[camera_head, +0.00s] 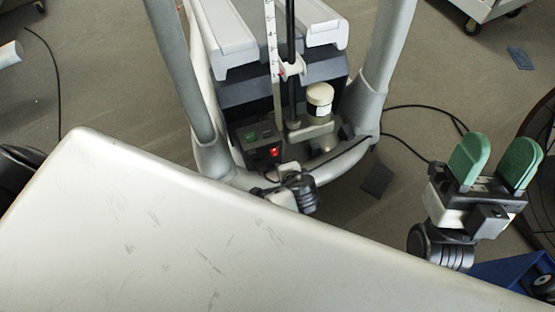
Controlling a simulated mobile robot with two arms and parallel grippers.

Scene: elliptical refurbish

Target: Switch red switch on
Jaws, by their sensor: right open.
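The red switch (274,151) is a small, bright red spot on a dark control box (258,143) low on the exercise machine, at the upper middle of the view. Dark green buttons (252,136) sit just above and left of it. I cannot tell the switch's position from its shape, though it looks lit. My right gripper (495,162) is at the right, with two green finger pads pointing up and spread wide apart. It is open and empty, well to the right of the switch and apart from the machine.
A large pale panel (170,230) fills the lower left and middle. The machine's thick grey frame tubes (372,95) stand on both sides of the control box. A cream-capped cylinder (319,100) is right of it. Black cables (420,108) lie on the floor.

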